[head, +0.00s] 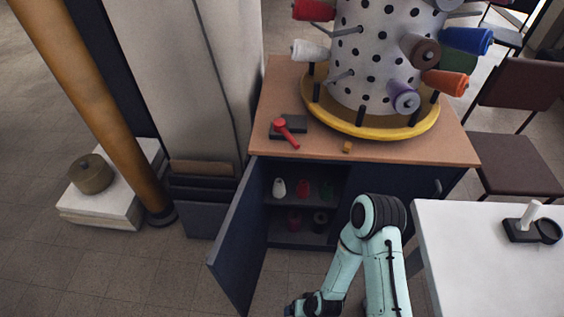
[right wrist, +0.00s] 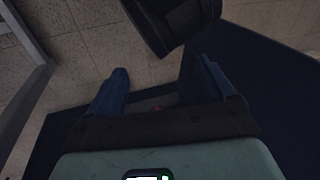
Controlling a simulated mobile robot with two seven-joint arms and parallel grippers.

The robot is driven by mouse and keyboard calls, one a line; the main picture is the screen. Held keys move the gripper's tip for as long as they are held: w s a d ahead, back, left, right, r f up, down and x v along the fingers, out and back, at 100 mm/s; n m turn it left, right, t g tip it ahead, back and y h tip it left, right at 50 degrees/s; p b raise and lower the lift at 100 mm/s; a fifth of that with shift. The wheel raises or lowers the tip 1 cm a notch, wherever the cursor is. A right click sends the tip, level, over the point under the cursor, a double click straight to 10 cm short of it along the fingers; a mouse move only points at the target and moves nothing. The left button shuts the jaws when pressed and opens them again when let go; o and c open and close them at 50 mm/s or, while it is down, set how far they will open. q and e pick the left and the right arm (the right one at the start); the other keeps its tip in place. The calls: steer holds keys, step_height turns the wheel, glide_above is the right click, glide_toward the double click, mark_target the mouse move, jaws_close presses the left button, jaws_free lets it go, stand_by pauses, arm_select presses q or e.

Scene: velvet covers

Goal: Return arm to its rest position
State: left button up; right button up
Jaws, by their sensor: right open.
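My right arm reaches into the head view from the bottom, its pale green elbow raised before the cabinet (head: 400,183). Its forearm drops down and left to the bottom edge, and the gripper itself cannot be made out there. In the right wrist view my right gripper (right wrist: 160,78) has its two dark blue fingers well apart, with nothing seen held between them. A tiled floor and a dark blue panel lie beyond the fingers. My left arm and gripper are not in view.
The cabinet door (head: 238,240) stands open on the left, near my forearm. Spools (head: 303,188) stand on the shelves inside. A white table (head: 470,265) is close on the right. A spotted drum (head: 385,60) with spools stands on top. Floor shows at the left.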

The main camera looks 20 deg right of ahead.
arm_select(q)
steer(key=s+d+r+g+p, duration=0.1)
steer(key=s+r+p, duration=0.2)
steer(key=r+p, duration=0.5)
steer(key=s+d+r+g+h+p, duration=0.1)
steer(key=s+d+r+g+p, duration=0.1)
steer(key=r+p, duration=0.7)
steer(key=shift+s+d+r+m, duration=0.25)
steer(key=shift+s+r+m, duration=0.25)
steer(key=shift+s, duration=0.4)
arm_select(e)
steer(key=s+a+r+g, duration=0.1)
steer(key=s+r, duration=0.2)
steer(key=r, duration=0.6)
steer(key=s+a+r+g+y, duration=0.1)
steer(key=s+a+r+g, duration=0.1)
steer(key=r, duration=0.7)
steer(key=shift+s+a+n, duration=0.25)
steer(key=shift+s+n, duration=0.15)
steer(key=shift+s, duration=0.5)
